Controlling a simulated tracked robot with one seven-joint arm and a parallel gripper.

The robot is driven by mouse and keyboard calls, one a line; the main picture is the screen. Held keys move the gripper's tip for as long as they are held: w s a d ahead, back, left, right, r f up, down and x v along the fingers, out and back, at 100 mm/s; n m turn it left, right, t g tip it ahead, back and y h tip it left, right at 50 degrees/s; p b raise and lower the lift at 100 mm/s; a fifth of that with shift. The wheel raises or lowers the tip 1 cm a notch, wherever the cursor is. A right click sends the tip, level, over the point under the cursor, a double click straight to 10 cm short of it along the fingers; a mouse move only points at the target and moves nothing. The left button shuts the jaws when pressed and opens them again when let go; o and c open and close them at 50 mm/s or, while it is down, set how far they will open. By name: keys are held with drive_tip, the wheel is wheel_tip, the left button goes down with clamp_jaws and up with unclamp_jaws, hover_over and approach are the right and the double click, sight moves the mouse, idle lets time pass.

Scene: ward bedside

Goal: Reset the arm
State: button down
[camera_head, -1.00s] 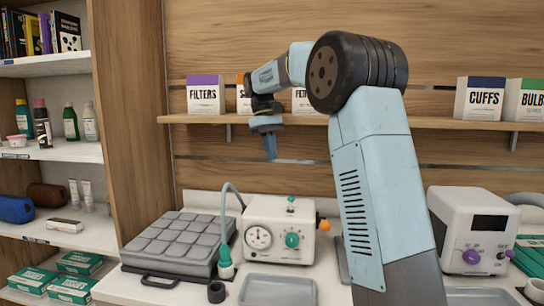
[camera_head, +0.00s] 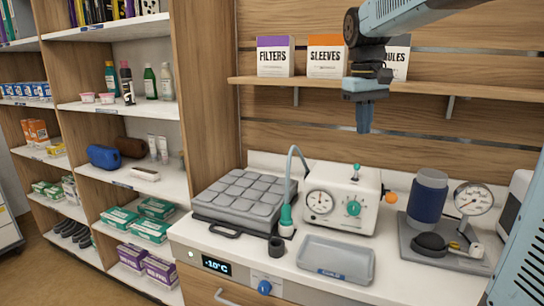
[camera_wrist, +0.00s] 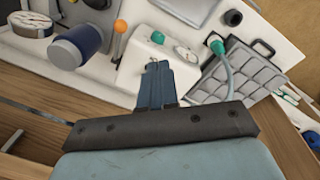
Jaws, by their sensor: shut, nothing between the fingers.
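My gripper (camera_head: 364,117) hangs from my pale blue arm at the upper right of the head view. Its blue fingers point down and are shut with nothing between them. It is in the air in front of the wall shelf, above the counter. In the wrist view my gripper (camera_wrist: 157,75) shows its fingers together at the middle, with the white gauge device (camera_wrist: 160,50) beyond them. No object touches the fingers. The rest of my arm is cut off by the right and top edges of the head view.
The counter holds a grey compartment case (camera_head: 240,198), the white gauge device (camera_head: 340,197), an empty-looking grey tray (camera_head: 336,260) and a base with a blue cylinder (camera_head: 428,197). Boxes, including FILTERS (camera_head: 275,57) and SLEEVES (camera_head: 326,58), stand on the wall shelf (camera_head: 270,84). Stocked shelving stands at left.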

drive_tip(key=s+f+m+t, duration=0.1)
drive_tip(key=s+f, duration=0.2)
drive_tip(key=s, duration=0.4)
drive_tip(key=s+d+f+m+t, duration=0.1)
drive_tip(key=s+f+t, duration=0.1)
drive_tip(key=s+f, duration=0.2)
drive_tip(key=s+f+m+t+y, duration=0.1)
drive_tip(key=s+f, duration=0.3)
drive_tip(key=s, duration=0.5)
drive_tip(key=shift+s+d+t, duration=0.4)
drive_tip(key=shift+t, duration=0.1)
